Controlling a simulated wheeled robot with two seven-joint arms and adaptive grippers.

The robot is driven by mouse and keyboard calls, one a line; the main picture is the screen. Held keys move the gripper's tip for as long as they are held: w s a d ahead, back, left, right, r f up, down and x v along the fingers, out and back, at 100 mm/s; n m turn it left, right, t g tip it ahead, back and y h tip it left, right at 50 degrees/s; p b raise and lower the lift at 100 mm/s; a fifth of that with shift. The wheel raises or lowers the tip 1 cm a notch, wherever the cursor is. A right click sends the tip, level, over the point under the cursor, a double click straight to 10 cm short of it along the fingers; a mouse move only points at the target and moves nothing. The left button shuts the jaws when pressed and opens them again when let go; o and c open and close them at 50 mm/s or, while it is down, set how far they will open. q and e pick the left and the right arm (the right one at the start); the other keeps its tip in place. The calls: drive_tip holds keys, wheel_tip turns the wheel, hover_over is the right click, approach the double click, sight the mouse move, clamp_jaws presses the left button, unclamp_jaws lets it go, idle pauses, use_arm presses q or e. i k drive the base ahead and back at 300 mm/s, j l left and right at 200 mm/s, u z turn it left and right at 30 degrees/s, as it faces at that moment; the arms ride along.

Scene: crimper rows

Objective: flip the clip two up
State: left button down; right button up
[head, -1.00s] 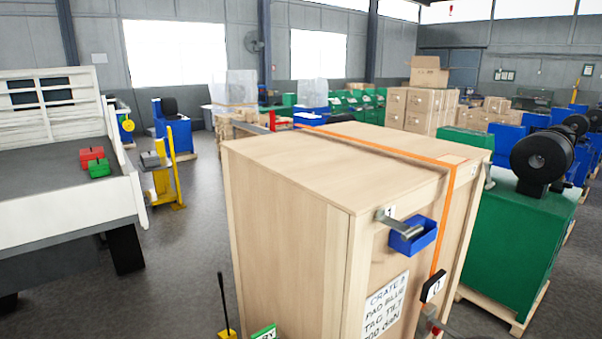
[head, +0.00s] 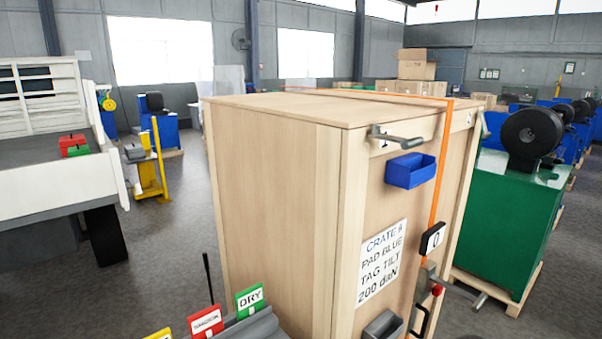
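A tall wooden crate (head: 275,180) stands close in front of me. A metal clip (head: 396,138) sticks out from the top of its front face, beside a small tag that seems to read 1. A second metal piece (head: 484,124) shows at the top right edge, near a small tag (head: 469,119) too small to read. I cannot tell which one is clip two. An orange strap (head: 439,175) runs over the top and down the front to a black tag (head: 432,238) marked 0. Below it is a metal tensioner (head: 425,290) with a red knob. Neither gripper is in view.
A blue bin (head: 410,170), a paper label (head: 382,262) and a grey bin (head: 383,325) are on the crate front. A DRY sign (head: 249,299) and a red sign (head: 206,322) stand lower left. A green machine (head: 510,215) stands right. A white truck bed (head: 60,185) is left.

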sight(487, 134)
drive_tip(key=z, duration=0.55)
drive_tip(key=i+l+z, duration=0.1)
drive_tip(key=l+z, duration=0.25)
drive_tip(key=i+l+z, duration=0.1)
drive_tip(key=l+z, duration=0.25)
drive_tip(key=i+l+z, duration=0.3)
drive_tip(key=i+z, duration=0.25)
drive_tip(key=i+l+u, duration=0.1)
drive_tip(key=i+u, duration=0.35)
drive_tip(key=i+l+u, duration=0.15)
drive_tip(key=u, duration=0.25)
drive_tip(key=i+l+u, duration=0.1)
drive_tip(key=u, duration=0.3)
drive_tip(key=i+l+u, duration=0.2)
drive_tip(key=u, duration=0.2)
drive_tip(key=i+l+u, duration=0.2)
drive_tip(key=u, duration=0.25)
drive_tip(key=l+u, duration=0.4)
drive_tip(key=i+l+u, duration=0.15)
drive_tip(key=u, duration=0.25)
